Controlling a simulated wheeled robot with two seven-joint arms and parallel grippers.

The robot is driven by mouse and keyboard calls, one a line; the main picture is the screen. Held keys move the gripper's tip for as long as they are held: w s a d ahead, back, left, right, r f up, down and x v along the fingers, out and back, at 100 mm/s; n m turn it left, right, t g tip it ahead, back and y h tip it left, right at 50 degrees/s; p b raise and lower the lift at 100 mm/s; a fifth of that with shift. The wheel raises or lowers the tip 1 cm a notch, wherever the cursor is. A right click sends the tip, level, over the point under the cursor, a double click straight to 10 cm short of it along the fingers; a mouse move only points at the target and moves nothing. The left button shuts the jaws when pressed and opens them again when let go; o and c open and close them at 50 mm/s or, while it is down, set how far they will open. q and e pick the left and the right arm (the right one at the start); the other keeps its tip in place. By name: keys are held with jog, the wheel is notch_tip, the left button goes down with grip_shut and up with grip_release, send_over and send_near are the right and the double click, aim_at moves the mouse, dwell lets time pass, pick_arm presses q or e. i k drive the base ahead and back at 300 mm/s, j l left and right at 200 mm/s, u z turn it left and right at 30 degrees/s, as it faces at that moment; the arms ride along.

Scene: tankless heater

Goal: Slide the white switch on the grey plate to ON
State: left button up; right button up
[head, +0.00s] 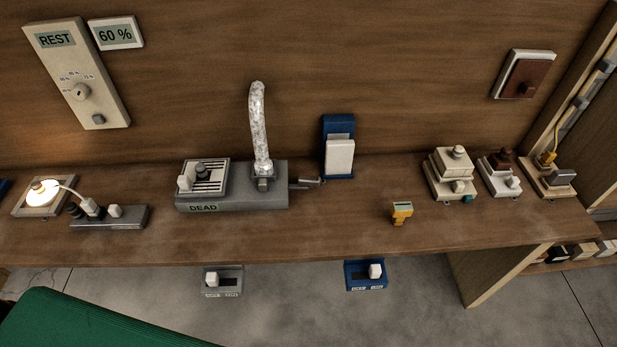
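A small grey plate (231,288) hangs at the front edge of the bench, left of centre. A white switch (211,279) sits in its dark slot, toward the left end. Two small labels are on the plate below the slot, too small to read for certain. A similar blue plate (352,279) with a white switch (376,271) toward its right end hangs further right on the same edge. Neither of my grippers shows in the head view.
On the bench (340,225) stand a grey unit (235,195) marked DEAD, a grey strip (135,222), a yellow piece (401,213) and small devices at the right. A green surface (90,322) fills the lower left corner. Open floor (330,315) shows before the plates.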

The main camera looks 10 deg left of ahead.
aim_at(212, 279)
jog(key=u, duration=1.3)
